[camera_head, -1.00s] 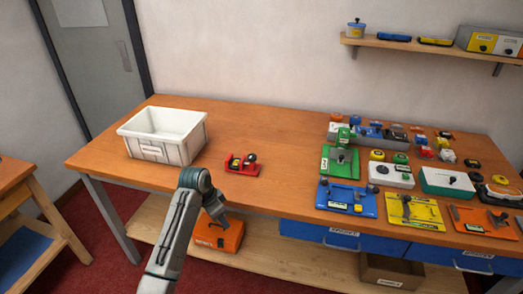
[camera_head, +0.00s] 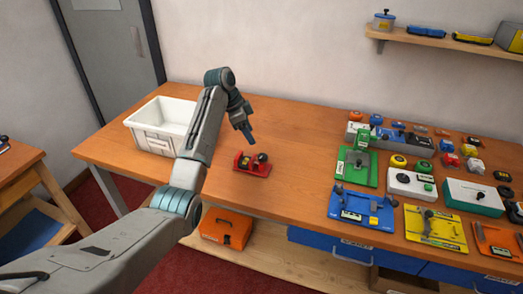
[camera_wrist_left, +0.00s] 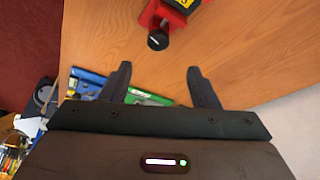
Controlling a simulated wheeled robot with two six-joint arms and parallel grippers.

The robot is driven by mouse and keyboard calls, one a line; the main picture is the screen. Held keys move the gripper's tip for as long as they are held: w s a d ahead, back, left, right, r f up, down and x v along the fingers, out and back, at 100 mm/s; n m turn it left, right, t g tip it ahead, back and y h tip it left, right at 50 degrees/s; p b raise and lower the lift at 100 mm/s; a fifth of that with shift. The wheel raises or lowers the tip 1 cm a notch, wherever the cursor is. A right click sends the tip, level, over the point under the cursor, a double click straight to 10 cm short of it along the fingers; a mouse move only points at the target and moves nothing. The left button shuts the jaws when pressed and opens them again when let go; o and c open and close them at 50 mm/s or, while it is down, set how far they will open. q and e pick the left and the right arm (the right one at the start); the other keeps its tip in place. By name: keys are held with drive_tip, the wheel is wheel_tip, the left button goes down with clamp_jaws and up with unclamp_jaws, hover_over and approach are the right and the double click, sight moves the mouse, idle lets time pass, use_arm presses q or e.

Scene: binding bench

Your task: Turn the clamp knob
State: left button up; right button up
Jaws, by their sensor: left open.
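A small red clamp (camera_head: 252,169) lies on the wooden table, right of the white bin. A round black knob (camera_head: 262,158) shows on it. In the left wrist view the red clamp (camera_wrist_left: 180,6) is cut off by the top edge, and a black knob (camera_wrist_left: 158,40) with a pale mark on its face sticks out toward my fingers. My left gripper (camera_head: 249,137) is just above and behind the clamp, fingers pointing down. In the left wrist view my left gripper (camera_wrist_left: 158,72) is open and empty, with the knob beyond the fingertips, apart from them. My right gripper is out of view.
A white bin (camera_head: 150,138) stands at the left of the table (camera_head: 310,140). Several coloured devices, including a green one (camera_head: 350,178) and a blue one (camera_head: 350,218), crowd the right side. The table around the clamp is clear. An orange case (camera_head: 226,228) sits below.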

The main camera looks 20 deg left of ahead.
sight(262, 156)
use_arm(q)
drive_tip(key=p+x, duration=0.2)
drive_tip(key=x, duration=0.6)
drive_tip(key=shift+s+d+f, duration=0.1)
drive_tip(key=shift+d+f, duration=0.1)
drive_tip(key=shift+f, duration=0.1)
drive_tip(key=shift+x, duration=0.8)
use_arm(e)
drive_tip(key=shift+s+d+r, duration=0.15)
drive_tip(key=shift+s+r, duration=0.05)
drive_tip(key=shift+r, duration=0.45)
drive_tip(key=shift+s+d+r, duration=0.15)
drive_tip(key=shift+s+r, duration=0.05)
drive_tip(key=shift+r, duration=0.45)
